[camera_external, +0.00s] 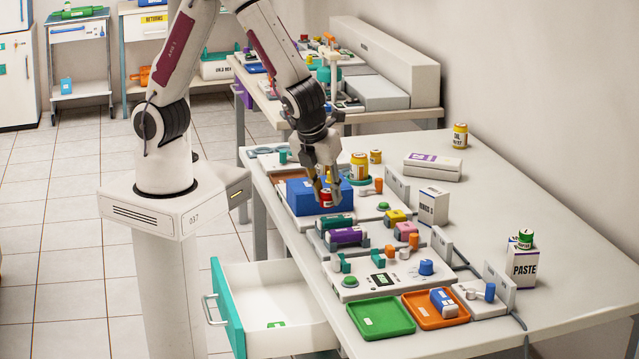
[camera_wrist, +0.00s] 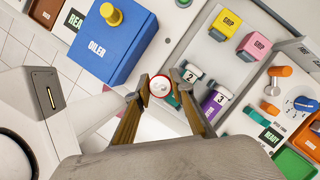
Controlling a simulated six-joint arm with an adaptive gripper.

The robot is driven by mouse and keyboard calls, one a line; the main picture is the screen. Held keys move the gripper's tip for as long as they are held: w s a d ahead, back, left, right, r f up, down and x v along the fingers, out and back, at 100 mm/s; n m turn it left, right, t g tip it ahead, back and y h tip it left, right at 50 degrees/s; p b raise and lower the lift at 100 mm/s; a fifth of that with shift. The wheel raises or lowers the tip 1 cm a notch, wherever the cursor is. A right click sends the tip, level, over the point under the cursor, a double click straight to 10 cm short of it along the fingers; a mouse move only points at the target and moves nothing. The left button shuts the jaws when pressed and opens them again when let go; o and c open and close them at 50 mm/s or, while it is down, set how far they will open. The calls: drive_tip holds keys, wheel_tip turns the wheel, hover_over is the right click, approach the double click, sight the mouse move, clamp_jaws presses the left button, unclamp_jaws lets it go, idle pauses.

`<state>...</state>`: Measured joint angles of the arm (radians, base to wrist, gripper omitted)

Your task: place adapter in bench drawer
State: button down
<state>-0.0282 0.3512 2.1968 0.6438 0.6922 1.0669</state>
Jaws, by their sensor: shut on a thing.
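My gripper (camera_external: 327,192) is over the bench beside the blue box, pointing down. It is shut on a small red cylinder with a white top (camera_wrist: 160,86), which shows between the fingertips in the wrist view; red also shows at the fingers in the external view (camera_external: 327,198). I cannot read a label on it, so I cannot tell for sure that it is the adapter. The bench drawer (camera_external: 226,306) has a teal front and stands pulled open at the lower left, with a small green item (camera_external: 276,324) on its floor.
The blue box marked OILER (camera_wrist: 105,45) is left of my gripper in the wrist view. A rack with numbered cylinders (camera_wrist: 214,101) and grip blocks (camera_wrist: 254,46) is to the right. Green (camera_external: 380,319) and orange (camera_external: 462,310) trays lie at the bench front.

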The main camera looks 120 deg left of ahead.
drive_tip(key=s+d+n, duration=0.1)
drive_tip(key=s+d, duration=0.2)
drive_tip(key=d, duration=0.2)
drive_tip(key=n+g, duration=0.2)
drive_tip(key=n, duration=0.2)
hover_over(273, 315)
drive_tip(key=d, duration=0.2)
wheel_tip(273, 315, down, 9)
drive_tip(key=shift+w+a+f, duration=0.15)
drive_tip(key=shift+w+a, duration=0.1)
drive_tip(key=shift+w, duration=0.05)
drive_tip(key=shift+f, duration=0.1)
drive_tip(key=shift+f, duration=3)
drive_tip(key=shift+f, duration=0.1)
drive_tip(key=shift+f, duration=1.8)
drive_tip(key=shift+f, duration=0.15)
